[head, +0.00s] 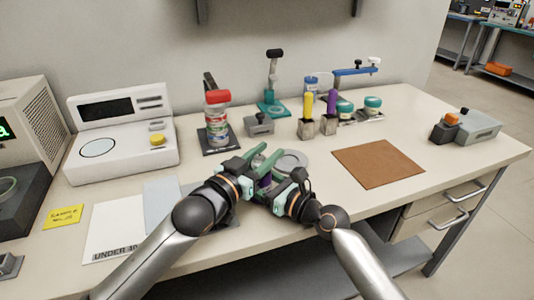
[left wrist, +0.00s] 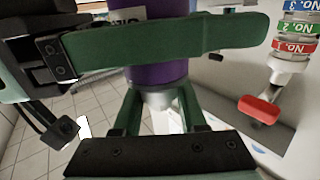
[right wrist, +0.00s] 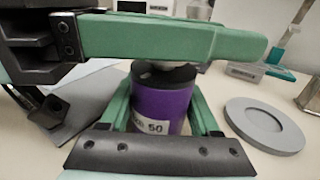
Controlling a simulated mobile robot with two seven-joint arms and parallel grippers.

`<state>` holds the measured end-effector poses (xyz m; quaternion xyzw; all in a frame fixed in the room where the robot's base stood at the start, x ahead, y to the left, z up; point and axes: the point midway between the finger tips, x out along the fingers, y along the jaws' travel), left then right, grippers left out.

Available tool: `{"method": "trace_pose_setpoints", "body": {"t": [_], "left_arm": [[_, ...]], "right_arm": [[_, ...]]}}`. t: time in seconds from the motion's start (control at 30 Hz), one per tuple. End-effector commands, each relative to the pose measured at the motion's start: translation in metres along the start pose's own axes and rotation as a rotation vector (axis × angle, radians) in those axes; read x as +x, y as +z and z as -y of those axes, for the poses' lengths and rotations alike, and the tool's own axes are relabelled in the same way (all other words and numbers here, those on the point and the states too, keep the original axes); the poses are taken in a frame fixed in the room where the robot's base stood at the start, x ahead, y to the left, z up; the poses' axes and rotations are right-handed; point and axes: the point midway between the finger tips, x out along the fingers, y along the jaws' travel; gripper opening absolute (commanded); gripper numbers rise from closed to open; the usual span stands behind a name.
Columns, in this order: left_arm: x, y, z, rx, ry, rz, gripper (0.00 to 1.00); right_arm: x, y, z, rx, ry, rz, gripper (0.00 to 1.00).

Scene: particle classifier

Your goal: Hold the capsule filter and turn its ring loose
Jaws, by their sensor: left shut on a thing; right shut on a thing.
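The capsule filter (head: 264,183) is between my two grippers near the table's front, mostly hidden by them in the head view. In the right wrist view its purple body (right wrist: 160,105) carries a white label reading "50" and has a dark top. My right gripper (head: 268,187) is shut on this purple body. The ring's edge is hard to make out.
A grey recessed disc (right wrist: 265,125) lies close beside the capsule. Yellow (head: 308,106) and purple (head: 332,102) handled pieces stand behind right. A brown mat (head: 378,163) lies bare at right.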

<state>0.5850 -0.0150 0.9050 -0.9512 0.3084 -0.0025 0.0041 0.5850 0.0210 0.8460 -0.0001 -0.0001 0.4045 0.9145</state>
Motion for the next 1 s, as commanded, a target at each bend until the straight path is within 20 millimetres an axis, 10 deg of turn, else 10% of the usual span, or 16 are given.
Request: {"method": "trace_pose_setpoints", "body": {"t": [0.23,0.27,0.47,1.0], "left_arm": [[0.000,0.000,-0.002,-0.003,0.004,0.000,0.00],[0.000,0.000,-0.002,-0.003,0.004,0.000,0.45],[0.000,0.000,-0.001,-0.002,0.003,0.000,0.67],[-0.027,0.001,0.000,-0.001,0.001,0.001,0.69]], "right_arm": [[0.000,-0.001,0.000,0.002,0.001,-0.002,0.00],[0.000,-0.001,0.000,0.002,0.001,-0.002,0.00],[0.000,-0.001,0.000,0.002,0.001,-0.002,0.00],[0.000,-0.001,-0.001,0.001,0.001,-0.002,0.00]]}}
